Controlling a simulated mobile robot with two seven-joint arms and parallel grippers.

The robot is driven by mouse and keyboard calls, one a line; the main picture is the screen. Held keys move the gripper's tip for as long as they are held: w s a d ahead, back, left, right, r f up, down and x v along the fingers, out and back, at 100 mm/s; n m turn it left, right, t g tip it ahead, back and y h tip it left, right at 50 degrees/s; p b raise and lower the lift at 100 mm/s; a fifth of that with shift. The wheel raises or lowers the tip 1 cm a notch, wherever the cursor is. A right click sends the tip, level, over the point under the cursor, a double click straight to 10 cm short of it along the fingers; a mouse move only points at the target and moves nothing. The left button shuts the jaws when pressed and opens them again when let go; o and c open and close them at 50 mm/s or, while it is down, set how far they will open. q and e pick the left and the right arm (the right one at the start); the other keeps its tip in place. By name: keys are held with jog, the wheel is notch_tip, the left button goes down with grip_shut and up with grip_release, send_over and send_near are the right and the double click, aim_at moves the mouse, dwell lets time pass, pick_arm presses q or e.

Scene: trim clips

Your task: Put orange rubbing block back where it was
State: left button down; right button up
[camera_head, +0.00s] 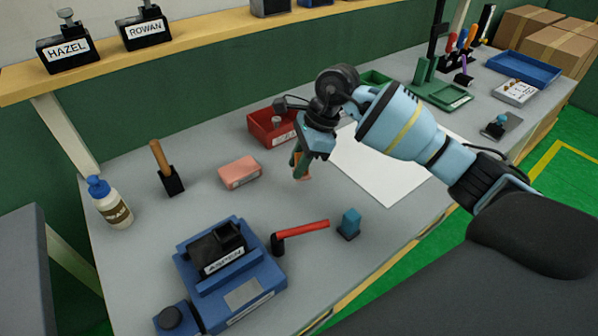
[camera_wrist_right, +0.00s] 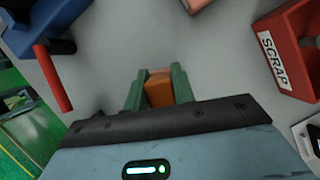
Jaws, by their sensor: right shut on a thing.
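My right gripper (camera_head: 301,165) hangs over the middle of the grey bench, pointing down. Its green fingers are shut on the orange rubbing block (camera_head: 306,170). In the right wrist view the orange block (camera_wrist_right: 159,90) sits between the two fingers (camera_wrist_right: 158,92), partly hidden by them. I cannot tell whether the block touches the bench or is just above it. A pink block (camera_head: 240,172) lies to the left of the gripper. My left gripper is not in view.
A red SCRAP bin (camera_head: 262,127) stands behind the gripper. A white sheet (camera_head: 385,172) lies to the right. Bare bench surrounds the gripper's front.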

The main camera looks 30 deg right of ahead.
jog(key=shift+f, duration=1.65)
jog(key=shift+f, duration=0.15)
jog(key=o, duration=1)
jog(key=shift+r, duration=0.25)
jog(key=v, duration=1.2)
jog(key=shift+f, duration=0.1)
